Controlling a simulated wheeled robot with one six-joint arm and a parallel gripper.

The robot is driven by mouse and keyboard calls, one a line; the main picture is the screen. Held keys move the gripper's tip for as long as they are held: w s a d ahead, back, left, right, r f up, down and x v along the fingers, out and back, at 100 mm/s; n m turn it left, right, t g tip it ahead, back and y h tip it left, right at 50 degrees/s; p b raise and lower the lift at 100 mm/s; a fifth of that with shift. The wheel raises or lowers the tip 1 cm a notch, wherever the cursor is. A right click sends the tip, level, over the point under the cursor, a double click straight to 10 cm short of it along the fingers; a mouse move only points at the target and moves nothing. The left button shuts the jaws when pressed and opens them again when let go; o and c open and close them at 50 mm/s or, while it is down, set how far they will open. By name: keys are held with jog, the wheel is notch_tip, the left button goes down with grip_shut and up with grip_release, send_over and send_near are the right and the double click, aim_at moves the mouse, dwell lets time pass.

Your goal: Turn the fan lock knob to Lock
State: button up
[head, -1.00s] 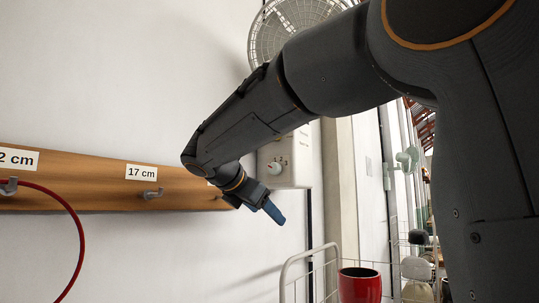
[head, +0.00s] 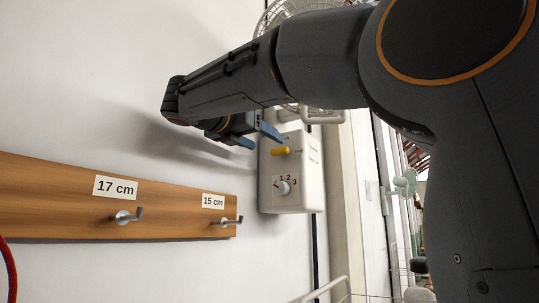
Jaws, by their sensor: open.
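A white control box (head: 309,180) is fixed on the wall, below a wire-caged fan (head: 283,14). On its front, a yellow knob (head: 281,151) sits in the upper part; the small lettering beside it is unreadable. A round pale dial (head: 283,187) marked 1, 2, 3 sits below it. My gripper (head: 258,139) has blue fingers and is open and empty. My arm covers much of the fan.
A wooden hook board (head: 160,216) with labels 17 cm and 15 cm runs along the wall at lower left. A red hoop (head: 8,272) shows at the left edge. A white wire rack (head: 328,289) stands at the bottom. Wall above the board is bare.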

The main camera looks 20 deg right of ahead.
aim_at(278, 148)
jog(key=p+x, duration=0.1)
jog(key=x, duration=0.7)
jog(key=shift+w+r, duration=0.1)
jog(key=shift+w, duration=0.1)
jog(key=shift+a, duration=0.1)
jog(key=c, duration=1.1)
